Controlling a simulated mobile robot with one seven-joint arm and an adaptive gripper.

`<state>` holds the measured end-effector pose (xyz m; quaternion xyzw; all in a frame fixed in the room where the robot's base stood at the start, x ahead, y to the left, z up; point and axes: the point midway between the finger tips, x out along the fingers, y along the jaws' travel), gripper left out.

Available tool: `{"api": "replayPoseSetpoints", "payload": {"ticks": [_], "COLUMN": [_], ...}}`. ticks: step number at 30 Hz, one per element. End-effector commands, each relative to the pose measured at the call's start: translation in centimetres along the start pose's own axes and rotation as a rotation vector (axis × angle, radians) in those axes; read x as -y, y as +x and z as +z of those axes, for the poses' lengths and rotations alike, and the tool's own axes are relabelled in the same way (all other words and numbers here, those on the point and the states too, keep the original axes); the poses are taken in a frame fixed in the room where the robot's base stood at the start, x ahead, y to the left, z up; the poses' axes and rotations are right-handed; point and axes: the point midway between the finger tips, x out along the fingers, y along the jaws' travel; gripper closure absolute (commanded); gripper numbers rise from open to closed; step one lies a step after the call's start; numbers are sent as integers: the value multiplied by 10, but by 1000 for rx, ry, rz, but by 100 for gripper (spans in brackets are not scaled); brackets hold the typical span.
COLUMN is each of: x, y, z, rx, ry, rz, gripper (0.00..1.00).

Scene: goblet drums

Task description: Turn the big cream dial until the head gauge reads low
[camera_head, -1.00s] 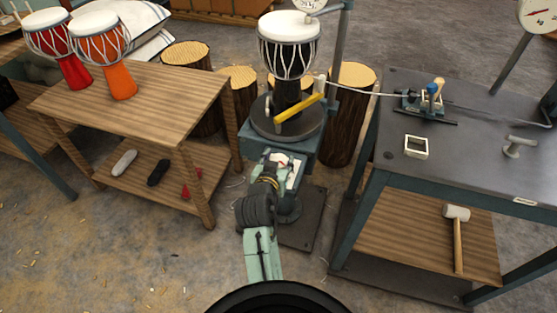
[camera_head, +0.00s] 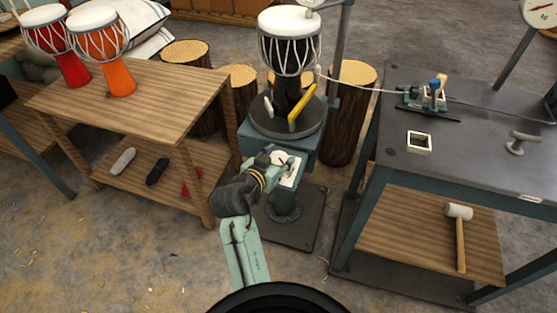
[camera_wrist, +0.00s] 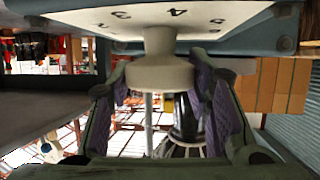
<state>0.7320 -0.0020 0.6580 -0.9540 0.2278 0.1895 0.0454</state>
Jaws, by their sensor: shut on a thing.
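The cream dial (camera_wrist: 160,75) is a round knob on a short stem under a white numbered plate (camera_wrist: 195,18) in the wrist view. My gripper (camera_wrist: 165,100) has a purple-padded finger on each side of it and is shut on it. In the head view my gripper (camera_head: 282,162) reaches the white plate (camera_head: 291,175) on the front of the teal stand and mostly hides the dial. A gauge (camera_head: 308,3) above the white drum is cut off by the top edge, so its reading is hidden. Another gauge (camera_head: 541,11) at the top right shows a red needle; its scale is too small to read.
A black-and-white drum (camera_head: 289,45) stands on a round turntable (camera_head: 262,123) with a yellow bar (camera_head: 304,104). A wooden bench (camera_head: 150,95) with red and orange drums stands left. A dark worktable (camera_head: 460,150) stands close on the right.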

Motion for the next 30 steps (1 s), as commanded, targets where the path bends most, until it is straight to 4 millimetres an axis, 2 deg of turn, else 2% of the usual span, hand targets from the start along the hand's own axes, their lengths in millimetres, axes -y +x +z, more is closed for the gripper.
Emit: {"api": "replayPoseSetpoints", "payload": {"ticks": [15, 30], "x": [1, 0], "y": [1, 0], "z": [0, -1], "rx": [-3, -1], "ry": [141, 175], "rz": [335, 422], "gripper": [83, 83]}}
